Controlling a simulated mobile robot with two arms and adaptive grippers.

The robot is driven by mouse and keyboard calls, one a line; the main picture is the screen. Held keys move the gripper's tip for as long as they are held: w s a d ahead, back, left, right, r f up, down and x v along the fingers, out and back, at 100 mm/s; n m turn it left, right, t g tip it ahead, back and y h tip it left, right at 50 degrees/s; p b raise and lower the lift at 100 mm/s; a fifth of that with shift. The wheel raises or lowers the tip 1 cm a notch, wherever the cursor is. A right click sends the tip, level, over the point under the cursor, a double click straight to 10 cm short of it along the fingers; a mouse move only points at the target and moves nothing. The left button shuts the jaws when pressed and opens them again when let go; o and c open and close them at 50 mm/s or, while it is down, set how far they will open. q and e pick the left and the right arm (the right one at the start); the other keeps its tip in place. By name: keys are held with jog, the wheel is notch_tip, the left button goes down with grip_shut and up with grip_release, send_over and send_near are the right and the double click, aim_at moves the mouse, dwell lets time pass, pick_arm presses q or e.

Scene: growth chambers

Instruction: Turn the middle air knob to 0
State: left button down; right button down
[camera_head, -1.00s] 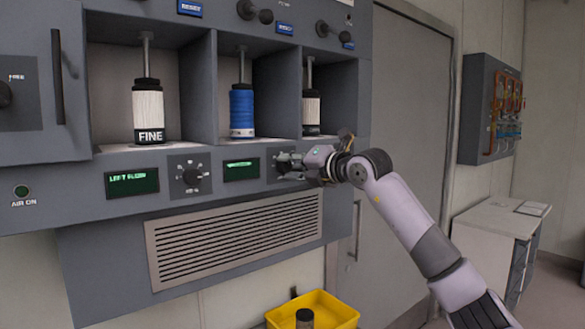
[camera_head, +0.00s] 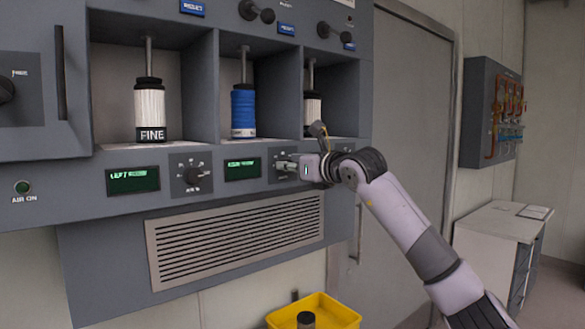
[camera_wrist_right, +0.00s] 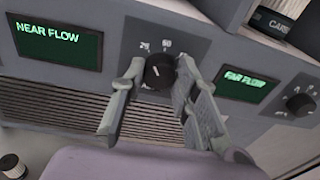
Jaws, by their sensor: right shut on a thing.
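The middle air knob (camera_wrist_right: 159,72) is black and round, on a dark dial plate between a display reading NEAR FLOW (camera_wrist_right: 60,42) and one that seems to read FAR FLOW (camera_wrist_right: 250,84). A light pointer mark shows on its face, and 25 and 50 are readable on the upper scale; the lower scale is hidden. My right gripper (camera_head: 284,166) reaches the panel from the right in the head view, mostly covering this knob there. In the right wrist view its two fingers (camera_wrist_right: 158,78) are shut on the knob, one on each side. My left gripper is not in view.
Another knob (camera_head: 190,174) sits to the left beside a green-lit display (camera_head: 132,180). A further knob (camera_wrist_right: 300,104) is right of the held one. Cylinders stand in the bays above. A vent grille (camera_head: 235,238) lies below, with a yellow bin (camera_head: 340,312) near the floor.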

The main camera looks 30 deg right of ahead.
jog(key=n, duration=0.3)
jog(key=n+b, duration=0.1)
jog(key=n, duration=0.2)
jog(key=f+n, duration=0.1)
jog(key=n, duration=0.3)
jog(key=shift+a+t+h+b, duration=0.2)
jog(key=shift+t+h+b, duration=0.1)
jog(key=shift+h, duration=0.1)
dwell(0.3)
jog(key=c, duration=1.2)
grip_release()
jog(key=shift+r, duration=0.2)
jog(key=shift+s, duration=0.1)
jog(key=s, duration=1.1)
jog(key=shift+s+a, duration=0.1)
jog(key=shift+s, duration=0.3)
